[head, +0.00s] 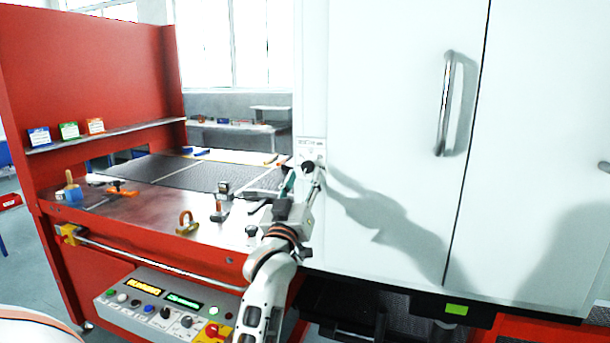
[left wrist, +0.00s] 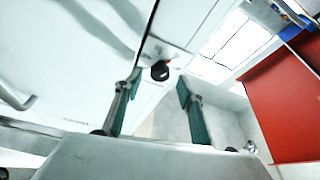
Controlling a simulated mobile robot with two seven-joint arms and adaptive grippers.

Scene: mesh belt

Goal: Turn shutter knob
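The black shutter knob (head: 308,167) sits on a small labelled panel on the narrow white strip at the left edge of the white cabinet. In the left wrist view the knob (left wrist: 160,71) appears between the two fingertips, slightly nearer the left one. My left gripper (head: 303,182) is in front of the knob and partly overlaps it in the head view. Its teal-padded fingers (left wrist: 158,78) are spread apart, with nothing held between them. I cannot tell whether either finger touches the knob. My right gripper is in neither view.
The white cabinet door (head: 390,130) with a vertical handle (head: 445,104) fills the right. A red-framed bench with a dark mesh belt (head: 190,172) lies left, with clamps and small tools on its front edge. A control panel (head: 165,308) is below.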

